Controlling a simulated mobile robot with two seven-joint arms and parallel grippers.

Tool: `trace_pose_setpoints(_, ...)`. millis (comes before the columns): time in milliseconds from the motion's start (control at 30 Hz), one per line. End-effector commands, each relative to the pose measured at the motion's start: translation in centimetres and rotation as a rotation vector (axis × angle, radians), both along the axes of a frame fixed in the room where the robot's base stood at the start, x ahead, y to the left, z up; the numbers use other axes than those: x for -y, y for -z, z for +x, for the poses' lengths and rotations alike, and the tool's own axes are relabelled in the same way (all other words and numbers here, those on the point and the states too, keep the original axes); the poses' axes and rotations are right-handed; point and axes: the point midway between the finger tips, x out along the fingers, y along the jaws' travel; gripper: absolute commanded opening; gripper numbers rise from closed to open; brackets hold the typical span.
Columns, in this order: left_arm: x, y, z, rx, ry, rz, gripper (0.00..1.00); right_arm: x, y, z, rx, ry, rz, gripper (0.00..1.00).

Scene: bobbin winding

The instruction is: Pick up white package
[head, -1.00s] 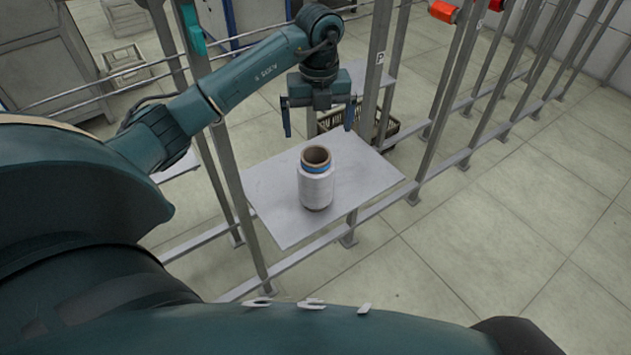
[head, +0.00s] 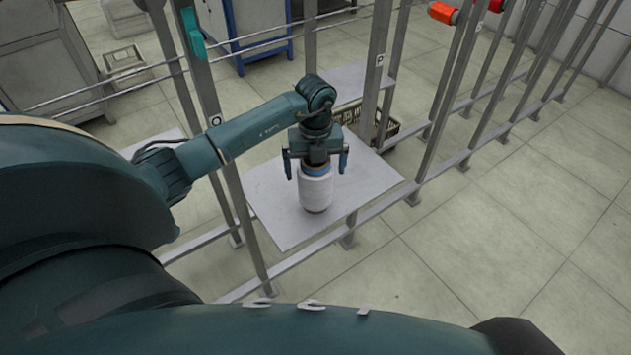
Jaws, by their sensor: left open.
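The fingers look apart from the package sides. The gripper body hides the package's top opening. My right gripper is not in view.
Metal frame posts (head: 222,150) stand left of the plate, and another post (head: 379,70) stands behind it. A crate (head: 388,127) sits behind the plate. Red bobbins (head: 443,12) hang at the upper right. Open tiled floor lies to the right.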

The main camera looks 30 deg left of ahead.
Motion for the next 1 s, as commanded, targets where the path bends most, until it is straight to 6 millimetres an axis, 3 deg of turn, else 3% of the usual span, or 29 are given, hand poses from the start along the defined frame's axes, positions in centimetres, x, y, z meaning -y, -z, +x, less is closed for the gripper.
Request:
trace_pose_setpoints(133, 0.01, -0.03, 0.01, 0.000, 0.000, 0.000, 0.98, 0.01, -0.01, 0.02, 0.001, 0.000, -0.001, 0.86)
trace_pose_setpoints(900, -0.02, -0.08, 0.01, 0.000, -0.001, 0.000, 0.35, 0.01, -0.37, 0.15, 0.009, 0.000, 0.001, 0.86)
trace_pose_setpoints(1000, -0.02, -0.13, 0.04, 0.001, -0.001, 0.000, 0.34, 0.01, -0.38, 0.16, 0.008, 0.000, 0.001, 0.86)
